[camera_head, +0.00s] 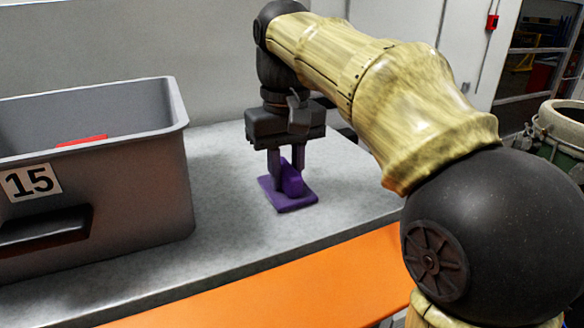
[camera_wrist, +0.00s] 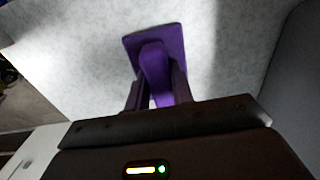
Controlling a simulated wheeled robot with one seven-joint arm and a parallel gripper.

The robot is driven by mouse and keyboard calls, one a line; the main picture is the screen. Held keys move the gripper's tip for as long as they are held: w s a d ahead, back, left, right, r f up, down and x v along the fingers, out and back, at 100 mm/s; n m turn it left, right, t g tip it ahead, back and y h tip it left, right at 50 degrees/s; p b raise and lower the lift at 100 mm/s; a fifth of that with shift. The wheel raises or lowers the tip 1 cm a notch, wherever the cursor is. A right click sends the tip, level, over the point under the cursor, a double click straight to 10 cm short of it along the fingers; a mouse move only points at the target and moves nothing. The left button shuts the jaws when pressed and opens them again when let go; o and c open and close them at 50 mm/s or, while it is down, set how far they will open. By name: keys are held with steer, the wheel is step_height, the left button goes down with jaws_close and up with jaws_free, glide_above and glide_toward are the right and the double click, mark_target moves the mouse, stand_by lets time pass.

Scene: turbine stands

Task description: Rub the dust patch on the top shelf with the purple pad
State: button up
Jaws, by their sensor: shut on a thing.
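The purple pad (camera_head: 297,201) is a flat purple plate with a raised grip block on top. My gripper (camera_head: 282,172) points down over the grey shelf top (camera_head: 225,222) and is shut on the pad's block. The pad lies flat at or just above the surface; I cannot tell if it touches. In the wrist view, the pad (camera_wrist: 158,50) extends past my gripper's fingers (camera_wrist: 157,92) over the pale speckled surface. No dust patch can be made out in either view; the pad, my gripper or the shadow may hide it.
A grey bin (camera_head: 95,185) marked 15, with something red (camera_head: 82,141) inside, stands left of the pad. An orange beam (camera_head: 290,285) runs along the shelf's front edge. A wall (camera_head: 110,45) rises behind. The surface between bin and pad is clear.

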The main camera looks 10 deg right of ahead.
mark_target(262, 184)
steer(key=shift+s+a+f, duration=0.1)
steer(key=shift+s+a, duration=0.15)
steer(key=shift+a, duration=0.55)
steer(key=shift+s+a+f, duration=0.1)
steer(key=shift+s+a, duration=0.15)
steer(key=shift+a, duration=0.5)
steer(key=shift+w+a, duration=0.25)
steer(key=shift+w, duration=0.4)
steer(key=shift+w+a, duration=0.2)
steer(key=shift+w, duration=0.4)
steer(key=shift+r, duration=0.1)
steer(key=shift+d, duration=0.15)
steer(key=shift+w+d+r, duration=0.1)
steer(key=shift+w+d, duration=0.15)
steer(key=shift+d, duration=0.55)
steer(key=shift+w+d+r, duration=0.1)
steer(key=shift+w+d, duration=0.1)
steer(key=shift+d, duration=0.55)
